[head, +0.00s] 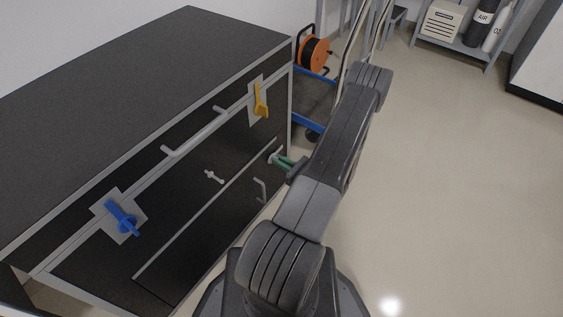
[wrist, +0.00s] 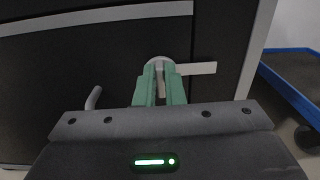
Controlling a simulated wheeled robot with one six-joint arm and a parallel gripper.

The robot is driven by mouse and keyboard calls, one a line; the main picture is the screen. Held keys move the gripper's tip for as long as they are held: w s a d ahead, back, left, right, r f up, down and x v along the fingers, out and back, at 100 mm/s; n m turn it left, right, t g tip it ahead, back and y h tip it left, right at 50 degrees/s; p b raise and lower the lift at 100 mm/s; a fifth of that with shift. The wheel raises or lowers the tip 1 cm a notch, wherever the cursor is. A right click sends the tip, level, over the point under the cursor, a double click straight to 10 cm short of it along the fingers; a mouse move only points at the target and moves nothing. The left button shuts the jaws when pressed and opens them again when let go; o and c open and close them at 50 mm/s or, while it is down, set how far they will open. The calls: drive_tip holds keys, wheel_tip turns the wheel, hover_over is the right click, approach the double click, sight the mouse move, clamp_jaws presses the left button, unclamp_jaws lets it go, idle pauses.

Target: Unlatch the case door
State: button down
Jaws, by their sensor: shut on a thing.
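The black case (head: 150,100) has a lower door panel (head: 205,235) on its front. My gripper (head: 284,161), with green fingers, is at the right end of the front. In the wrist view my gripper (wrist: 160,82) is shut on a small pale latch knob (wrist: 160,63), which sits on a round base. A flat pale bar (wrist: 195,68) points right from it, roughly level, toward the case's edge frame. In the head view the latch (head: 275,153) is partly hidden by my fingers. A bent door handle (head: 262,190) is below it, also in the wrist view (wrist: 93,98).
A blue lever (head: 122,217) and a yellow lever (head: 261,100) sit on pale plates. A long bar handle (head: 195,133) and a small T-shaped fitting (head: 214,177) are also on the front. A blue-edged cart (head: 318,75) stands beyond. The floor at right is clear.

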drive_tip(key=shift+f, duration=0.1)
drive_tip(key=shift+s+a+f+n+b, duration=0.1)
drive_tip(key=shift+s+f+n+b, duration=0.05)
drive_tip(key=shift+n+b, duration=2.35)
drive_tip(key=shift+s+a+f+n+b, duration=0.2)
drive_tip(key=shift+n+b, duration=1.3)
drive_tip(key=shift+n, duration=1.85)
drive_tip(key=shift+s+a+f+n+b, duration=0.1)
drive_tip(key=shift+s+f+n+b, duration=0.05)
drive_tip(key=shift+n+b, duration=2.35)
drive_tip(key=shift+n+p, duration=0.5)
drive_tip(key=shift+n, duration=0.15)
drive_tip(key=c, duration=1.5)
unclamp_jaws()
drive_tip(key=shift+d, duration=0.1)
